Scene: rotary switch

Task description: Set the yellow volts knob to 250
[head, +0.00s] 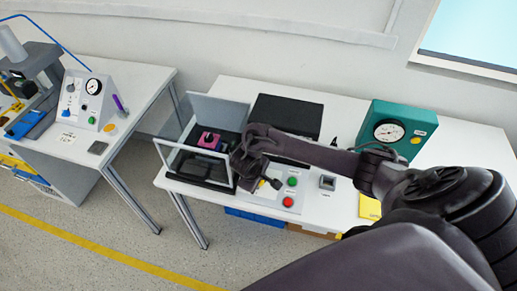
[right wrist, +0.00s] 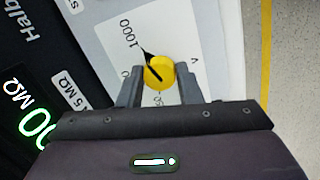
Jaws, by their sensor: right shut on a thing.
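The yellow volts knob (right wrist: 159,73) sits on a pale panel (right wrist: 112,28) in the right wrist view. A dark line crosses the knob, and a dark tip at its upper left points toward the printed 1000. Another number below the knob is partly hidden between my fingers. My right gripper (right wrist: 160,76) is shut on the knob, with one finger on each side. In the head view my right gripper (head: 251,178) is low over the table beside the button box, and the knob is hidden there. My left gripper is not in view.
The button box (head: 281,209) has green and red buttons. A clear-walled case (head: 185,160) with a pink part stands left of my gripper. A teal gauge box (head: 378,112) stands at right. A black lid or panel (head: 288,108) lies behind. A lit display (right wrist: 22,113) shows MΩ.

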